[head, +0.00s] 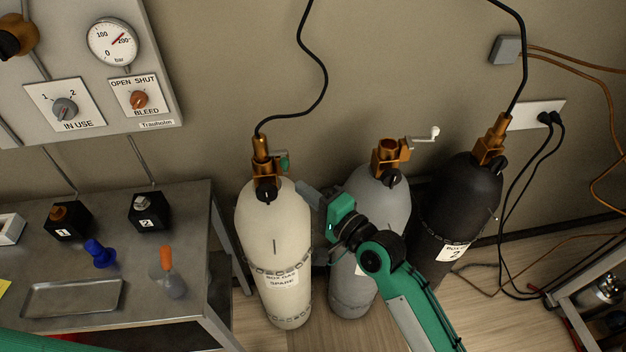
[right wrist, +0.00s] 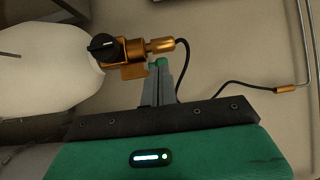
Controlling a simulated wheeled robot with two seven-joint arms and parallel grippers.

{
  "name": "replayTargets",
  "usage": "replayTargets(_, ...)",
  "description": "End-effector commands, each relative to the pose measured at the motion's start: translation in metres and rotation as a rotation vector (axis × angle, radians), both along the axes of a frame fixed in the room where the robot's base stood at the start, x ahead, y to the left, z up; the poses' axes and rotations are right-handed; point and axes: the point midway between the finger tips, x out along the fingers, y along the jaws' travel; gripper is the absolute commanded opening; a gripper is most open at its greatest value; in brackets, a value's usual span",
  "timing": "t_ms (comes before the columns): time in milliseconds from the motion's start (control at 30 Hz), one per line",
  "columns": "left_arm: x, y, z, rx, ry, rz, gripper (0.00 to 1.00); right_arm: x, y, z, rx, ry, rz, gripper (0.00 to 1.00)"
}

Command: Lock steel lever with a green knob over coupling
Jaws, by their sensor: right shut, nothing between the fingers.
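The white gas cylinder (head: 274,235) labelled spare stands upright on the left, with a brass coupling (head: 262,150) and black hose on its valve. The green knob (head: 284,161) shows at the right side of that coupling; its steel lever is mostly hidden. In the right wrist view the knob (right wrist: 161,62) appears just beyond the fingertips, and I cannot tell whether they touch. The coupling (right wrist: 160,46) lies behind it. My right gripper (head: 303,187) is shut and empty, to the right of and below the knob. My left gripper is not in view.
A grey cylinder (head: 384,200) with a brass yoke and pale-knobbed lever (head: 428,135) stands beside, partly behind my right arm. A black cylinder (head: 460,205) with a hose is further right. A metal bench (head: 190,310) and wall panel (head: 90,100) are at left.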

Motion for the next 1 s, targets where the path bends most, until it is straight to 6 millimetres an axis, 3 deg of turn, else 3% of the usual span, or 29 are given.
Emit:
replayTargets(133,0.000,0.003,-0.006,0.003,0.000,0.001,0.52,-0.018,0.005,-0.002,0.001,0.001,-0.001,0.00)
replayTargets(300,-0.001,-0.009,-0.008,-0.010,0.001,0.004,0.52,-0.026,0.006,-0.001,-0.001,0.001,-0.001,0.00)
replayTargets(467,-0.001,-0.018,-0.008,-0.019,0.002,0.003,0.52,-0.027,0.007,0.000,-0.002,0.001,-0.001,0.00)
replayTargets(867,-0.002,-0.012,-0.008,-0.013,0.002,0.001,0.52,-0.027,0.007,-0.001,-0.003,0.000,-0.002,0.00)
replayTargets(967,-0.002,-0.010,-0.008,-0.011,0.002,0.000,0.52,-0.022,0.004,-0.015,-0.029,0.005,-0.015,0.00)
replayTargets(1000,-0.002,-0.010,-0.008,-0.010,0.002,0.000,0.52,-0.018,0.002,-0.028,-0.054,0.010,-0.027,0.00)
